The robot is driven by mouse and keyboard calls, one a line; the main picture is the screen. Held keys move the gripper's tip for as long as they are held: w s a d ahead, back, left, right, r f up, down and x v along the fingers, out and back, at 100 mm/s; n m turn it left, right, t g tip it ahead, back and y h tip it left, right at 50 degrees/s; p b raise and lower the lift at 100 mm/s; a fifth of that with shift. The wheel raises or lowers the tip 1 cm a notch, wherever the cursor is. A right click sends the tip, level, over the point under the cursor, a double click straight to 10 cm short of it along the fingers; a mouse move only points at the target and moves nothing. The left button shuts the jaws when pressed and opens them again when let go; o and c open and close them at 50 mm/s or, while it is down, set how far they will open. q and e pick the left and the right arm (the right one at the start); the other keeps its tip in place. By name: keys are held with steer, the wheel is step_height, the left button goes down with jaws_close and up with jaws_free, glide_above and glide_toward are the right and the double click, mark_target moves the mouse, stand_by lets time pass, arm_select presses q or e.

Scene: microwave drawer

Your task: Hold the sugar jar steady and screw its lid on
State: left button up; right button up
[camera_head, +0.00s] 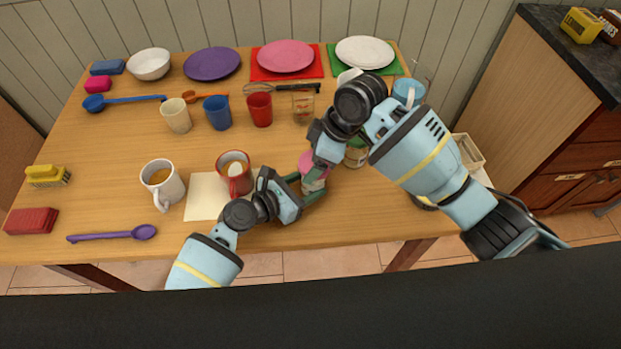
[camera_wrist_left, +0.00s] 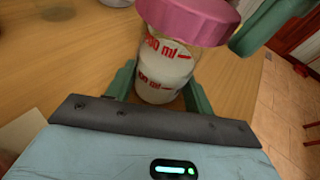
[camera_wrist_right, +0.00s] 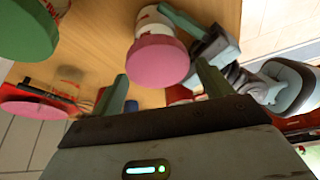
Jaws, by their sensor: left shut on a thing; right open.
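The sugar jar (camera_wrist_left: 165,72) is clear with red ml markings and white contents. It stands near the table's front edge, between the fingers of my left gripper (camera_head: 314,192), which is shut on its body. The pink lid (camera_wrist_left: 190,18) sits on top of the jar; I cannot tell how tightly it is seated. The lid also shows in the right wrist view (camera_wrist_right: 158,62) and the head view (camera_head: 308,162). My right gripper (camera_head: 324,150) is open close above the lid, its fingers (camera_wrist_right: 162,88) spread to either side and apart from it. The right arm partly hides the lid in the head view.
A red mug (camera_head: 234,176) and a paper sheet (camera_head: 205,196) lie left of the jar, with a white mug (camera_head: 160,182) beyond. Another jar (camera_head: 355,156) stands close on the right, partly behind my right arm. Cups and plates line the back.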

steer(key=n+g, duration=0.1)
steer(key=n, duration=0.3)
steer(key=shift+g, duration=0.3)
steer(key=shift+n, duration=0.3)
steer(key=n+g, duration=0.2)
steer(key=n, duration=0.2)
steer(key=shift+n, duration=0.3)
steer(key=c, duration=0.9)
steer(key=m+t, duration=0.1)
steer(key=m, duration=0.3)
steer(key=shift+m+t, duration=0.4)
